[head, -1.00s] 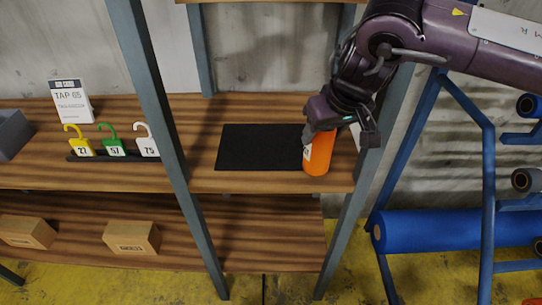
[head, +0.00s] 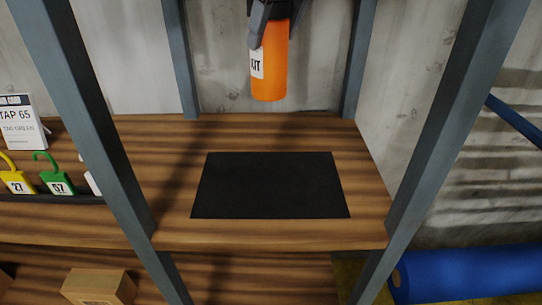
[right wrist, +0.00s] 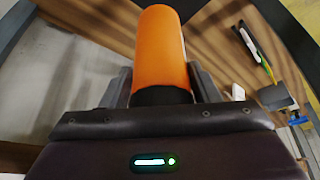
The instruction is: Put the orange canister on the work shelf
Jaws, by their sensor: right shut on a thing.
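The orange canister (head: 270,68) with a white label hangs upright at the top of the head view, above the back of the wooden work shelf (head: 285,236). My right gripper (head: 270,14) is shut on its upper part. The canister also shows in the right wrist view (right wrist: 161,50), between the fingers of my right gripper (right wrist: 162,88). A black mat (head: 270,185) lies bare on the shelf, below and in front of the canister in the picture. My left gripper is not in view.
Grey posts (head: 428,150) stand at the shelf's front and back corners. To the left are yellow (head: 17,181) and green (head: 56,184) numbered hooks and a TAP 65 sign (head: 20,122). A cardboard box (head: 98,287) sits below. A blue roll (head: 470,273) lies right.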

